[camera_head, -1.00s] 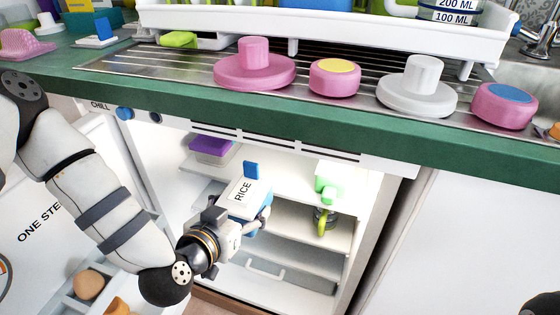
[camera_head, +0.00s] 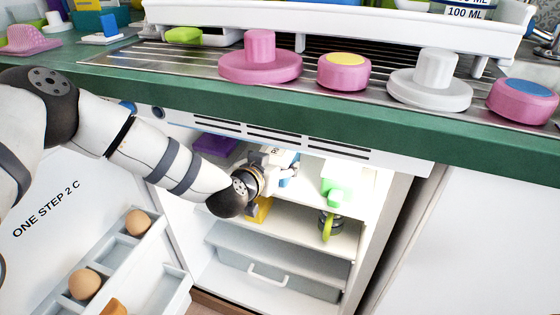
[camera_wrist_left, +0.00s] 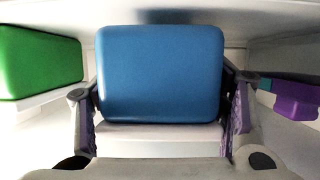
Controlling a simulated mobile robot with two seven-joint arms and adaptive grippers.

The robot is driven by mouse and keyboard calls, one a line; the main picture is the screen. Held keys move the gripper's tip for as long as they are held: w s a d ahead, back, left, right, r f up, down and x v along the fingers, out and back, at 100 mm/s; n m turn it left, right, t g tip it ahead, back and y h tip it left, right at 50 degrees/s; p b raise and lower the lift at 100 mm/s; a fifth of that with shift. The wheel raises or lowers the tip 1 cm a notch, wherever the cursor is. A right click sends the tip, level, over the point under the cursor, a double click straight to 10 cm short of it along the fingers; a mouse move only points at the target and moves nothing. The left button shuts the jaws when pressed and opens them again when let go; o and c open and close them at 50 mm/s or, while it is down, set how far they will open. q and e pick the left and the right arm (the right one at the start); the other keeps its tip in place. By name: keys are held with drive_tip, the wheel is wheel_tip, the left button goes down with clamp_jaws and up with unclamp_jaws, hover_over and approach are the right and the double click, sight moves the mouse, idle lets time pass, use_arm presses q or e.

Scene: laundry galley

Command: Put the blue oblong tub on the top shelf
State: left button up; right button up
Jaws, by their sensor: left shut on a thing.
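The blue oblong tub (camera_head: 290,173) has a pale lid with dark lettering, partly hidden by my gripper in the head view. My left gripper (camera_head: 280,168) is shut on it, inside the open lit fridge at the level of the top shelf (camera_head: 312,182). In the left wrist view the tub (camera_wrist_left: 160,75) fills the space between the two fingers (camera_wrist_left: 163,95), one on each side. I cannot tell whether the tub touches the shelf. My right gripper is out of view.
A green item (camera_head: 335,190) stands right of the tub, and a purple container (camera_head: 215,145) is to its left. In the wrist view a green block (camera_wrist_left: 40,65) and purple container (camera_wrist_left: 296,100) flank it. A yellow item (camera_head: 261,210) is below my gripper. The green counter (camera_head: 300,125) overhangs the fridge.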

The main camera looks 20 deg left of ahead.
use_arm(q)
drive_tip(key=shift+w+f, duration=0.1)
drive_tip(key=shift+w, duration=1.05)
drive_tip(key=shift+w+f+b, duration=0.15)
drive_tip(key=shift+b, duration=0.15)
drive_tip(key=shift+d, duration=0.1)
drive_tip(key=shift+f, duration=0.2)
drive_tip(key=o, duration=1.5)
